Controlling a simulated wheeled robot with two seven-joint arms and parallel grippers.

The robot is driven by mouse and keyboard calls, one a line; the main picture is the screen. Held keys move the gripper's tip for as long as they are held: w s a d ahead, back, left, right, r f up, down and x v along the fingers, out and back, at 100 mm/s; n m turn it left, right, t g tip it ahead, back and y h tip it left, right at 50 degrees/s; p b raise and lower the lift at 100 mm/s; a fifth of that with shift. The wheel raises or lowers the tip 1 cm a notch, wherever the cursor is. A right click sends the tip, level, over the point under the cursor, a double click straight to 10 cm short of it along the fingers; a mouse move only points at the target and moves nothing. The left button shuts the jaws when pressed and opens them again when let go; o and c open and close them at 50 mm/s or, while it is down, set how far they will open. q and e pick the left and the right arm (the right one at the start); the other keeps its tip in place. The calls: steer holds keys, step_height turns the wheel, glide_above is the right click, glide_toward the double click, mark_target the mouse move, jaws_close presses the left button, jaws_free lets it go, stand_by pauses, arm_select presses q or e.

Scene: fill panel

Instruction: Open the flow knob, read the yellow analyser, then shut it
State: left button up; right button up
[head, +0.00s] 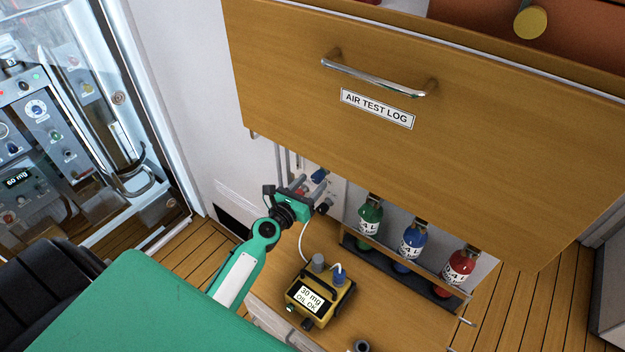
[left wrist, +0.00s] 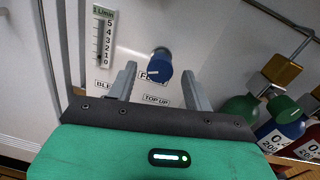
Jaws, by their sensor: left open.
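The blue flow knob (left wrist: 158,63) is on a pale panel, its label partly hidden behind it; it also shows in the head view (head: 319,175). My left gripper (left wrist: 157,72) is open and points at the panel, with the knob in line between its fingertips. I cannot tell whether they touch it. In the head view the left gripper (head: 302,184) partly hides the panel. A flow scale (left wrist: 103,42) marked L/min stands left of the knob; its float is unclear. The yellow analyser (head: 318,293) sits on the wooden bench, its screen showing "30 mg OIL OK". My right gripper is not in view.
A wooden drawer front (head: 290,100) labelled AIR TEST LOG overhangs the panel. A glass-fronted instrument cabinet (head: 60,110) is at the left.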

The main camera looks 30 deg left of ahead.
arm_select(q)
steer(key=shift+w, duration=0.75)
steer(key=c, duration=1)
steer(key=shift+o, duration=0.2)
steer(key=shift+m, duration=0.3)
